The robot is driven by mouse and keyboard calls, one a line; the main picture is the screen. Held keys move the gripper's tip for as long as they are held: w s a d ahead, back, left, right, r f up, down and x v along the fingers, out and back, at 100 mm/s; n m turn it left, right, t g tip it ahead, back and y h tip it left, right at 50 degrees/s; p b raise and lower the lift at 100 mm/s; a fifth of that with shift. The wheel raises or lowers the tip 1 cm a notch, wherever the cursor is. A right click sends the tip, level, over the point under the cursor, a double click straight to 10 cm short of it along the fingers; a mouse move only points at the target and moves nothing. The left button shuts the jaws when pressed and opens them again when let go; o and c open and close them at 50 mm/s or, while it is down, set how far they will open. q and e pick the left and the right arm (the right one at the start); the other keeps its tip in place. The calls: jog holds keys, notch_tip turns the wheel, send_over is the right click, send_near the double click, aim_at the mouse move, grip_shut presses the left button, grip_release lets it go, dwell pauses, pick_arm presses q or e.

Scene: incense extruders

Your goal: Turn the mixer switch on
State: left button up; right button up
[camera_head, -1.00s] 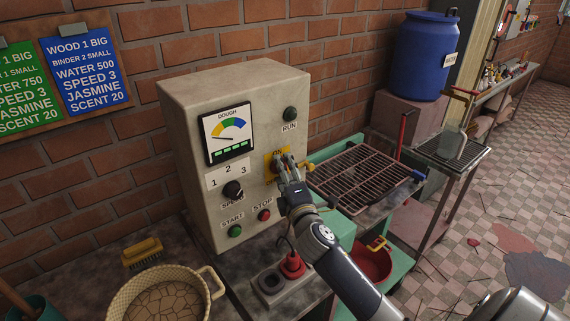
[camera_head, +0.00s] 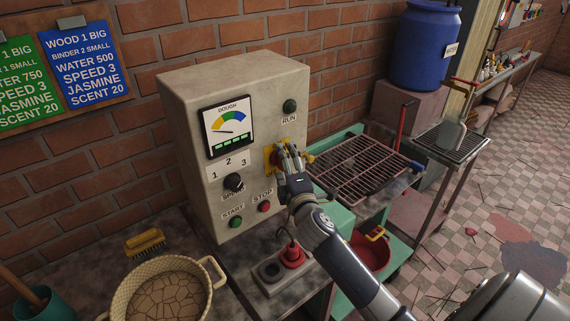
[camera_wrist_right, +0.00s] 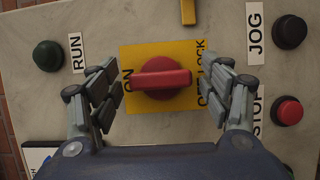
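The mixer switch is a red rotary knob (camera_wrist_right: 163,78) on a yellow plate (camera_wrist_right: 140,52) marked ON on one side, with a partly hidden OFF/LOCK label opposite. Its grip bar lies along the line between these labels; I cannot tell which end is its pointer. The plate sits on the right of the beige control box (camera_head: 180,120). My right gripper (camera_head: 284,152) is at the plate. In the wrist view the right gripper (camera_wrist_right: 162,88) is open, its fingers on either side of the knob with a visible gap to each. My left gripper is not in view.
The box also carries a green RUN button (camera_head: 290,106), black speed dial (camera_head: 233,182), green START button (camera_head: 236,221) and red STOP button (camera_head: 264,206). A yellow part (camera_wrist_right: 188,10) shows beyond the plate. A grill rack (camera_head: 355,170) stands to the right.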

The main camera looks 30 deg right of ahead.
jog(key=v, duration=1.2)
jog(key=shift+r, duration=0.1)
dwell(0.4)
